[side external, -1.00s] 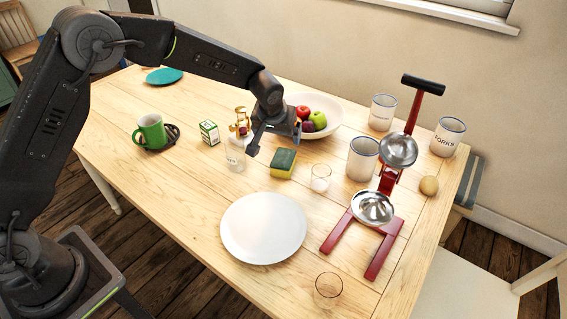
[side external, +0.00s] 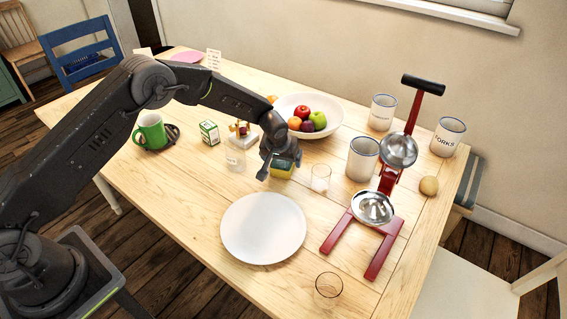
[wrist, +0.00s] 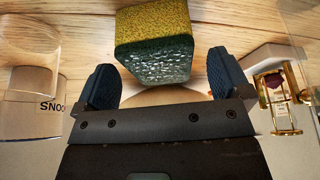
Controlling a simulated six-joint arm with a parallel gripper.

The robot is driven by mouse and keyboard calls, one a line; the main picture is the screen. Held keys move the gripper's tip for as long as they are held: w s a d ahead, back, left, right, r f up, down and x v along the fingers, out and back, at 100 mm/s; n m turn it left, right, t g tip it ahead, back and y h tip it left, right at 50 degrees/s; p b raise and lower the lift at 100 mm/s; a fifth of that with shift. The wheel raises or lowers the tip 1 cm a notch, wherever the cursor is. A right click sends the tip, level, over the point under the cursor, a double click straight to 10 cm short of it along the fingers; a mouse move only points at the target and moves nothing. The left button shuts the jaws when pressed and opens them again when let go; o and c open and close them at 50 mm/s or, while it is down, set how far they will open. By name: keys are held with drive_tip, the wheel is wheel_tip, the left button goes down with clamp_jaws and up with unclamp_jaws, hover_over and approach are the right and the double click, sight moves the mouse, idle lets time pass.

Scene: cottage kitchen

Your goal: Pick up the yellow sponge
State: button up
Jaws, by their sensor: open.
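The yellow sponge (side external: 281,172) with a dark green scouring side lies on the wooden table, just behind the white plate, partly hidden by my gripper in the side view. In the wrist view the sponge (wrist: 155,42) is at the top centre, just beyond and between my fingertips. My gripper (side external: 273,172) is low over the table at the sponge. In the wrist view its two fingers (wrist: 161,80) are apart with nothing held. I cannot tell whether a finger touches the sponge.
A gold hourglass-like ornament (wrist: 275,98) is close by. A fruit bowl (side external: 333,107) stands behind, a white plate (side external: 263,228) in front. A red press (side external: 336,231) is at the right.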

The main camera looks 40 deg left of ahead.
drive_tip(key=shift+x, duration=1.1)
drive_tip(key=c, duration=1)
